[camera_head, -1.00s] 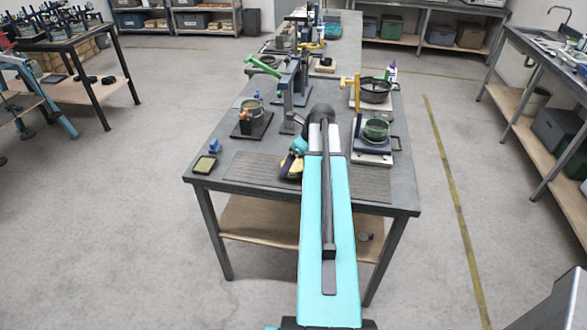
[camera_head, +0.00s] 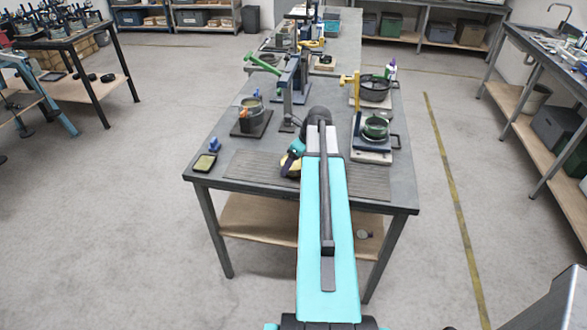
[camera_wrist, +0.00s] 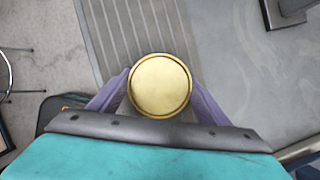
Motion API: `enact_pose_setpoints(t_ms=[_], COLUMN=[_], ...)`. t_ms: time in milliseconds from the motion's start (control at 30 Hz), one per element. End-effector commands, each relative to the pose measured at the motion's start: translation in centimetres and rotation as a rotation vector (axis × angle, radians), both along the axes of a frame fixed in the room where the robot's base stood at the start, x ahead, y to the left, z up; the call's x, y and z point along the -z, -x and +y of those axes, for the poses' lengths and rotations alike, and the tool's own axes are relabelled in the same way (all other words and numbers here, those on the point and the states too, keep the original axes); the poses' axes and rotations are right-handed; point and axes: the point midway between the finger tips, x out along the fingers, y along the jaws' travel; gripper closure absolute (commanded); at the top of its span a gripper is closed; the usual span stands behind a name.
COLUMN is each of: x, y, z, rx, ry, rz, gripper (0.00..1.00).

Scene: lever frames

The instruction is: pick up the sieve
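A round brass disc with a raised rim, which looks like the sieve (camera_wrist: 160,85), lies between the two purple-grey fingers of my gripper (camera_wrist: 160,94) in the wrist view. The fingers meet its rim on both sides with no clear gap, so the gripper looks shut on it. In the head view my gripper (camera_head: 291,163) is low over the near part of the table, left of my teal arm. A yellow patch shows there, but the arm hides most of it. I cannot tell whether the sieve touches the mat below.
A ribbed grey mat (camera_head: 250,168) lies at the table's near edge. A yellow-topped dark box (camera_head: 204,162) is at the left corner. A pot on a dark base (camera_head: 250,122), a green-topped device (camera_head: 375,128) and a black pan (camera_head: 374,88) stand farther back. Bare tabletop shows between them.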

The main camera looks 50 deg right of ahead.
Motion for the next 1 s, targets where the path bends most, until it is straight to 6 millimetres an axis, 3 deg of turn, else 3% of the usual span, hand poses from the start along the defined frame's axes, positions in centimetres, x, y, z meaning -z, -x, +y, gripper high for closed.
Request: enact_pose_setpoints(t_ms=[33, 133, 567, 1000], x=[0.0, 0.0, -0.5, -4.5], y=[0.0, 0.0, 0.0, -0.1], z=[0.0, 0.0, 0.0, 0.0], rx=[0.0, 0.0, -0.001, -0.001], ry=[0.001, 0.001, 0.001, 0.003], rz=[0.0, 0.0, -0.001, -0.003], gripper=[0.39, 0.56, 0.56, 0.56])
